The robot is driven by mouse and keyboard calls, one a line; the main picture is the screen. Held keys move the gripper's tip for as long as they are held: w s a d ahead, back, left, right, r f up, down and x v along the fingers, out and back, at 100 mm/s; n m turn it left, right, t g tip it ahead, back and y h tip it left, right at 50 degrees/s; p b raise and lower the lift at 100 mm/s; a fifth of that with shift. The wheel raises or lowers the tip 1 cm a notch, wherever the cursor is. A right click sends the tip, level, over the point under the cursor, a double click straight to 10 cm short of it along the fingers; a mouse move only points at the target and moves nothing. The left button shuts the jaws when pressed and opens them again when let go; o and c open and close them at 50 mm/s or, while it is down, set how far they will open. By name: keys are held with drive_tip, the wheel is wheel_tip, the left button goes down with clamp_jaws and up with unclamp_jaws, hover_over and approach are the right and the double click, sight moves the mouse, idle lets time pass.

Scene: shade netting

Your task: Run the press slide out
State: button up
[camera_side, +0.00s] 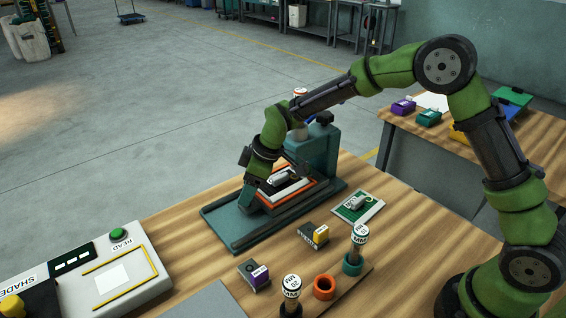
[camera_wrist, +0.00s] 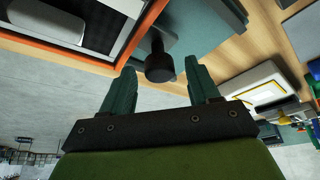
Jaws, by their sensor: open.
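The teal press (camera_side: 318,150) stands on the wooden bench, and its base rails (camera_side: 232,232) run toward the front left. The slide (camera_side: 303,195), a dark tray with an orange edge, sits on the rails close to the press column. A white-framed panel and a pale grey part (camera_side: 282,175) lie on it. In the wrist view the slide's orange edge (camera_wrist: 60,48) crosses the upper left. A black knob (camera_wrist: 159,64) stands off the slide's front, between the two teal fingers of my gripper (camera_wrist: 160,70). The fingers are open, with visible gaps on both sides of the knob.
A control box (camera_side: 105,280) with a green button stands at front left. A rack (camera_side: 340,288) with handled stamps, small labelled blocks (camera_side: 313,236) and a green card (camera_side: 357,207) lie right of the press. The rails' front left stretch is bare.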

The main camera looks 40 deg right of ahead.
clamp_jaws()
idle(0.3)
drive_tip(key=shift+a, duration=0.1)
drive_tip(key=a, duration=1.2)
drive_tip(key=shift+a, duration=0.25)
drive_tip(key=shift+c, duration=1.4)
unclamp_jaws()
drive_tip(key=shift+o, duration=1.4)
drive_tip(key=shift+d, duration=0.1)
drive_tip(key=shift+r, duration=0.1)
